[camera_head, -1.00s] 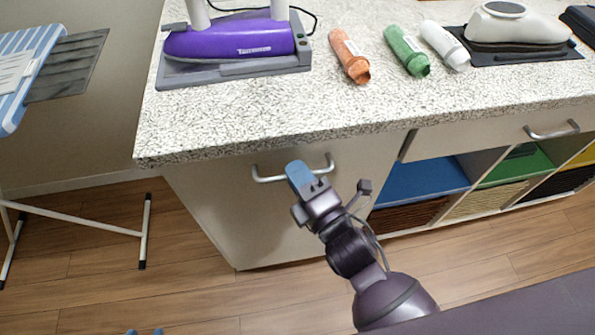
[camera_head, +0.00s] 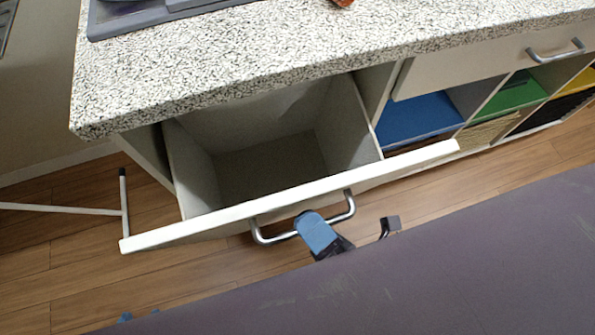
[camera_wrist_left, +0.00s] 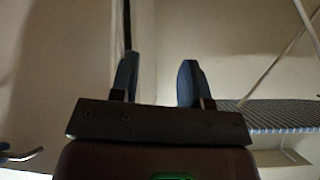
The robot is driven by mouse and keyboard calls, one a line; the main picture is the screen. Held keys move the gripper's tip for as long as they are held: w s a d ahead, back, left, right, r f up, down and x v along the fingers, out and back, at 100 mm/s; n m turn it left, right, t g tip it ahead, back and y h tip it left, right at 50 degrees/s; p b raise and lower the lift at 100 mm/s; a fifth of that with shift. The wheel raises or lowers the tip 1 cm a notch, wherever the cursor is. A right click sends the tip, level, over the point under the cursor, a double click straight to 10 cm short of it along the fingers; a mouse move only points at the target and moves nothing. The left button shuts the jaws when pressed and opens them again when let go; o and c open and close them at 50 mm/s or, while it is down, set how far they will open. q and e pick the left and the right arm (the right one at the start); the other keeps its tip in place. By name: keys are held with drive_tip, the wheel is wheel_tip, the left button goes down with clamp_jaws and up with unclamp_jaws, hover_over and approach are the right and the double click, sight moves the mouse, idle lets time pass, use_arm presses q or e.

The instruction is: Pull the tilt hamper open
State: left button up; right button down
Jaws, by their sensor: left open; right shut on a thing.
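The tilt hamper (camera_head: 235,217) stands tilted out from the cabinet under the counter, its white front leaning toward me. Its inside, in the gap behind the front, looks empty. My right gripper (camera_head: 317,233) is shut on the hamper's metal bar handle (camera_head: 270,237), near its middle. My left gripper (camera_head: 125,318) shows only as a small blue tip at the bottom left of the head view, well away from the hamper. In the left wrist view its two blue fingers (camera_wrist_left: 158,84) are apart with nothing between them.
The speckled countertop (camera_head: 300,55) overhangs the hamper. To the right are a drawer with a handle (camera_head: 556,50) and cubbies with blue (camera_head: 415,117) and green (camera_head: 515,92) linings. A white stand leg (camera_head: 124,195) is on the wood floor at left. My dark body fills the lower right.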

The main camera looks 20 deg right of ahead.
drive_tip(key=s+f, duration=0.3)
drive_tip(key=s, duration=0.6)
drive_tip(key=shift+f, duration=0.4)
